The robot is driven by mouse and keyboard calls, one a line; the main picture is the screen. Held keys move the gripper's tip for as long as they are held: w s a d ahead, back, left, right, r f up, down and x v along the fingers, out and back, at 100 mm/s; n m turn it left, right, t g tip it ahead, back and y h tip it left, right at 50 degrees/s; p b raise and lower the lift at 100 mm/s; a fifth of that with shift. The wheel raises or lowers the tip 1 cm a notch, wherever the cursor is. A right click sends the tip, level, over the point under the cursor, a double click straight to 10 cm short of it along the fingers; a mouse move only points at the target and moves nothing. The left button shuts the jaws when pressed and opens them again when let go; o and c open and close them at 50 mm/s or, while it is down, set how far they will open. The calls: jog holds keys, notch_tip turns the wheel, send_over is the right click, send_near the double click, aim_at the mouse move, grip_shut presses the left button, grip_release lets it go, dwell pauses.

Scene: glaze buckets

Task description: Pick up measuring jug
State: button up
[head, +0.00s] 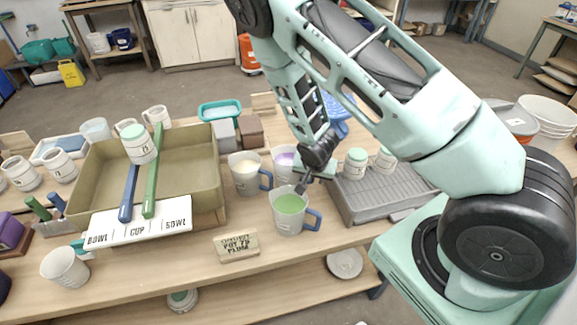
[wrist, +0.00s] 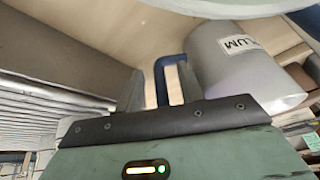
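Three grey jugs with blue handles stand on the table in the head view: one with green contents (head: 287,223) at the front, one with cream contents (head: 246,182) at the left, one with purple contents (head: 280,170) behind. My gripper (head: 301,188) points down beside the green and purple jugs. In the wrist view, a jug (wrist: 255,72) with a label reading "LUM" lies to the right, and its blue handle (wrist: 165,75) shows between my two open fingers (wrist: 158,92). Contact with the handle is not visible.
A grey ribbed rack (head: 375,200) with white jars stands right of the jugs. An olive tray (head: 205,165) with long-handled tools and a labelled white board (head: 138,222) stands left. A wooden sign (head: 237,246) lies in front; bare tabletop surrounds it.

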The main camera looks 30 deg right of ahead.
grip_shut()
dwell(1.4)
